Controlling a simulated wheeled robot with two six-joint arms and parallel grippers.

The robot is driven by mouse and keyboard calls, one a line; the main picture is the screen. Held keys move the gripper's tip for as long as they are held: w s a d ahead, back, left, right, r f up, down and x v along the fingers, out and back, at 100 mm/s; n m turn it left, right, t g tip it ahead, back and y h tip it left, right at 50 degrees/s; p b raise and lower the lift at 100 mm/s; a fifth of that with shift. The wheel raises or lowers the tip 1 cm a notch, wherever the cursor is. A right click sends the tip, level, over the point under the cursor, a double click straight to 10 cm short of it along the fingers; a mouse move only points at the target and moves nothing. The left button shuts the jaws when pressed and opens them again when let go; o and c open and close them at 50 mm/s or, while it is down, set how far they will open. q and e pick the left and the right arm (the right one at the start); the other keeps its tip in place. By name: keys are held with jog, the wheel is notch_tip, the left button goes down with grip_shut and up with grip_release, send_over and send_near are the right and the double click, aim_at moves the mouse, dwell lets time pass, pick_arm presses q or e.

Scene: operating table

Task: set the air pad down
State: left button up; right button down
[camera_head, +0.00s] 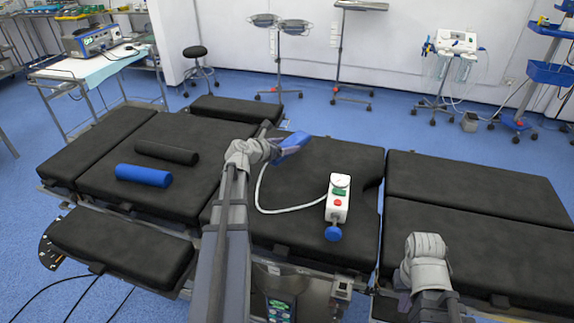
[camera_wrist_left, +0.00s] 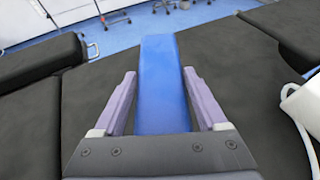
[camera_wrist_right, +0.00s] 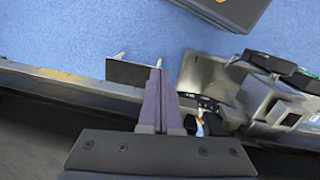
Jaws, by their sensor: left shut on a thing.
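The blue air pad (camera_head: 292,143) is in my left gripper (camera_head: 280,150), above the black pads of the operating table (camera_head: 330,160). In the left wrist view the pad (camera_wrist_left: 163,85) runs lengthwise between the two purple fingers of the left gripper (camera_wrist_left: 160,85). A white hose curves over the table between the pad and a white pump box (camera_head: 338,205) with a gauge, green and red buttons and a blue knob. The hose's joint with the pad is hidden. My right gripper (camera_wrist_right: 160,78) has its fingers together and empty, near the table's edge.
A blue roll (camera_head: 143,175) and a black roll (camera_head: 167,152) lie on the left table section. A gap separates the right section (camera_head: 475,190). Bare black surface lies around the hose. Stands and a cart (camera_head: 100,62) are farther back.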

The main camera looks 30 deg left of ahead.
aim_at(286, 163)
pick_arm(q)
jog(key=shift+f+b, duration=1.8)
jog(key=shift+f, duration=0.3)
jog(key=shift+f, duration=0.25)
jog(key=o, duration=1.5)
jog(key=shift+r, duration=0.1)
jog(key=shift+r, duration=0.1)
jog(key=shift+s+r, duration=0.2)
jog(key=shift+s, duration=0.05)
jog(key=p+v, duration=0.4)
jog(key=v, duration=0.6)
jog(key=shift+s, duration=0.2)
jog(key=shift+s+a+r+p, duration=0.2)
jog(key=shift+s+p, duration=0.1)
jog(key=shift+s, duration=0.2)
